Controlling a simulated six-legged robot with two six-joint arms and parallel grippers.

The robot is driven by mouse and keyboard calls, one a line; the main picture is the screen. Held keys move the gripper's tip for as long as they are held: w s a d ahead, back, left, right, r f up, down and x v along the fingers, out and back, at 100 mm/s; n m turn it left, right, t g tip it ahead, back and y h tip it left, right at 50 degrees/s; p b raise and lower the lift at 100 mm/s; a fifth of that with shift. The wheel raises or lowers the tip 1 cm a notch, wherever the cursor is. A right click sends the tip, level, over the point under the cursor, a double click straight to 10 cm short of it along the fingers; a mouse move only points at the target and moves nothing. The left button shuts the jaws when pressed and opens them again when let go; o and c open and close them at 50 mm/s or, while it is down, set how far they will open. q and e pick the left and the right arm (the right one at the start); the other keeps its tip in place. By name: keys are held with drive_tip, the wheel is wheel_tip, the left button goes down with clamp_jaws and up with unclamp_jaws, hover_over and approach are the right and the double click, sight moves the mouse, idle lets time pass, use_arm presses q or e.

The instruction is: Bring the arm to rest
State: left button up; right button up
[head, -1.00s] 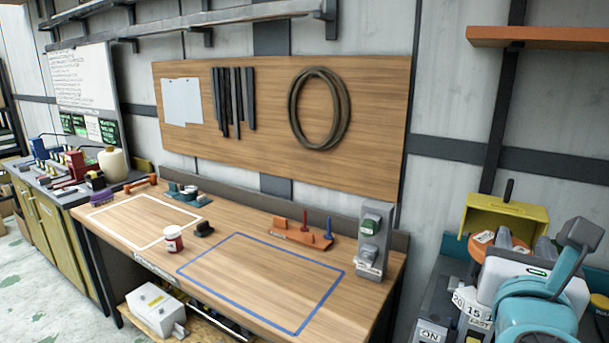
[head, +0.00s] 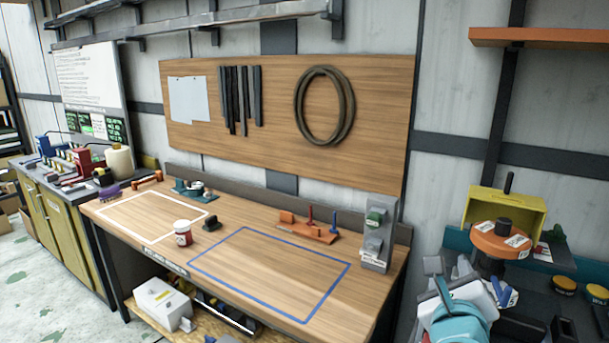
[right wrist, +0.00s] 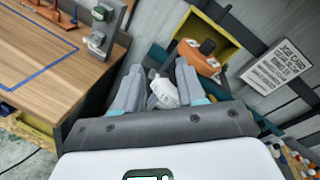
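My right gripper (head: 447,266) is low at the right of the head view, in front of the wall and right of the workbench. In the right wrist view its two grey fingers (right wrist: 159,72) stand apart. A small white object (right wrist: 163,94) shows between them and looks to lie beyond them. I see no grip on it. My teal and white right arm runs out at the bottom edge of the head view. My left gripper is not in view.
The wooden workbench (head: 150,254) carries a red-and-white jar (head: 183,233), an orange fixture (head: 308,230) and a grey switch box (head: 378,235). An orange round piece (head: 500,240) stands before a yellow bin (head: 520,207) at right. The blue-outlined area is bare.

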drive_tip(key=a+f+n+g+y, duration=0.3)
drive_tip(key=f+n, duration=0.5)
drive_tip(key=f, duration=0.6)
drive_tip(key=a+f+n+g+y, duration=0.25)
drive_tip(key=f+n, duration=0.55)
drive_tip(key=f, duration=0.6)
drive_tip(key=s+a+f+n+g+y, duration=0.2)
drive_tip(key=s+f+n+g, duration=0.2)
drive_tip(key=s+f, duration=0.7)
drive_tip(key=s+a+f+n+g+y, duration=0.2)
drive_tip(key=s+f+n+g, duration=0.3)
drive_tip(key=s+f+n, duration=0.4)
drive_tip(key=shift+s+a+f, duration=0.85)
drive_tip(key=shift+s, duration=0.35)
